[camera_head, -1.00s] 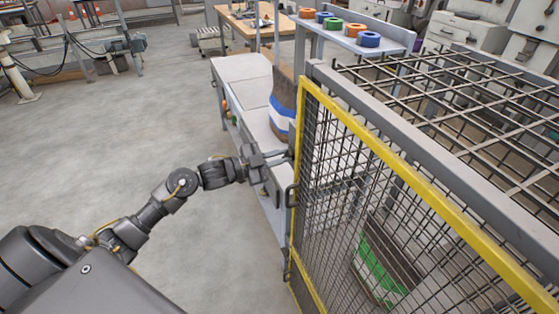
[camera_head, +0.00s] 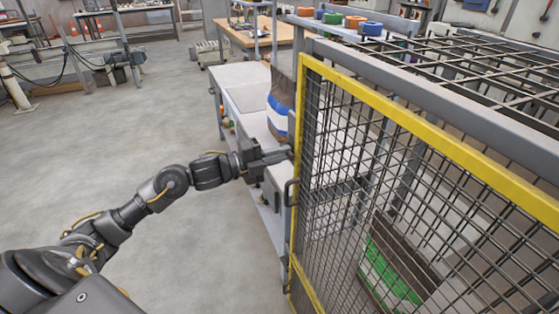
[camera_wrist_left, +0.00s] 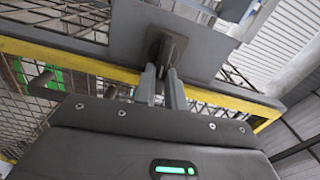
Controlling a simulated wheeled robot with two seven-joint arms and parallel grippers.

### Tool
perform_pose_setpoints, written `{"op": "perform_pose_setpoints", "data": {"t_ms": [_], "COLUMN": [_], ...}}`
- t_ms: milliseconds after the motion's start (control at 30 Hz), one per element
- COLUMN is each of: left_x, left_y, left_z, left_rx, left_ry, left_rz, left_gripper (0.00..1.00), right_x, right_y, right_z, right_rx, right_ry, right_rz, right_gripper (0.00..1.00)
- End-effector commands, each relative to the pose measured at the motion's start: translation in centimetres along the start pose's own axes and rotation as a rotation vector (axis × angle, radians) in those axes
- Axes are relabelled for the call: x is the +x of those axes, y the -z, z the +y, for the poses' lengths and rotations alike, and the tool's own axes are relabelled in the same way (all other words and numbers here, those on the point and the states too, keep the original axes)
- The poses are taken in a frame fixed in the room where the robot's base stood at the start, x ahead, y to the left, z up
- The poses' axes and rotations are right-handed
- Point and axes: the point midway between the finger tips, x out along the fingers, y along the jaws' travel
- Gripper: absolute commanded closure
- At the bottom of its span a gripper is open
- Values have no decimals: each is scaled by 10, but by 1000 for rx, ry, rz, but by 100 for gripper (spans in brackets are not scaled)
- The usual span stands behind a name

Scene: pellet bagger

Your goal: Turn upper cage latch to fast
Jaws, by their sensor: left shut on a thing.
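The cage door (camera_head: 415,200) has a yellow frame and dark wire mesh, and it stands at the right in the head view. The yellow frame (camera_wrist_left: 90,62) passes behind the fingers. The latch's turn angle is hard to tell. My right gripper is not in view.
A dark door handle (camera_head: 290,193) sits below the gripper. A brown, white and blue bag (camera_head: 281,105) stands on the bench beside the cage. A green-marked bag (camera_head: 390,270) shows through the mesh. Coloured rolls (camera_head: 354,22) lie on a shelf behind. The floor at left is clear.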

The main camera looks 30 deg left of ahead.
Motion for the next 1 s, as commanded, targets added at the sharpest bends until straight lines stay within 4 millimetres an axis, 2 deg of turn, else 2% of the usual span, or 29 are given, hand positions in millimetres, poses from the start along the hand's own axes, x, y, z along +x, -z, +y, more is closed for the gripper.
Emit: {"op": "perform_pose_setpoints", "data": {"t_ms": [233, 767, 800, 933, 1000], "left_x": [0, 0, 0, 0, 0], "left_y": [0, 0, 0, 0, 0], "left_z": [3, 2, 2, 2, 2], "left_rx": [77, 100, 100, 99, 99], "left_ry": [-1, -1, -1, -1, -1], "left_rz": [-1, 0, 0, 0, 0], "left_gripper": [100, 100, 86, 69, 66], "right_x": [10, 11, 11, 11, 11], "right_y": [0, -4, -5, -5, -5], "right_z": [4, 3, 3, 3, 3], "right_rx": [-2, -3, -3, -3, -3], "right_ry": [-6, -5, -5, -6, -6], "right_rz": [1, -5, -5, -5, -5], "right_gripper": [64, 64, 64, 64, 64]}}
